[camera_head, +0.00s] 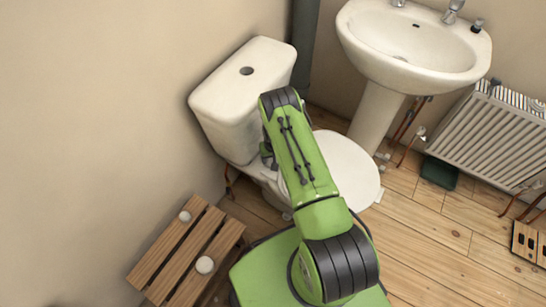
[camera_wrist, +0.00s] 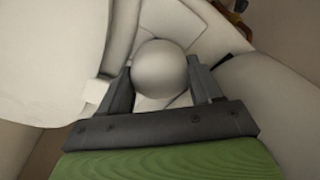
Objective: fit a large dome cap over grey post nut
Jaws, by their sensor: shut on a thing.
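A pale, round dome cap (camera_wrist: 160,70) sits between the two dark fingers of my gripper (camera_wrist: 161,74) in the wrist view. My gripper is shut on it. White toilet surfaces lie close around and behind the cap. In the head view my green arm reaches down beside the toilet (camera_head: 241,85), and my fingers and the held cap are hidden there, by the toilet's side. I cannot make out the grey post nut in either view. Two other pale round caps rest on a slatted wooden stool: a smaller one (camera_head: 185,216) and a larger one (camera_head: 205,265).
The wooden stool (camera_head: 170,248) stands by the wall at lower left. A pedestal basin (camera_head: 375,110) and a radiator (camera_head: 490,140) are at the right, with copper pipes near the floor. A dark green box (camera_head: 440,172) lies there. The wooden floor (camera_head: 430,235) at lower right is mostly clear.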

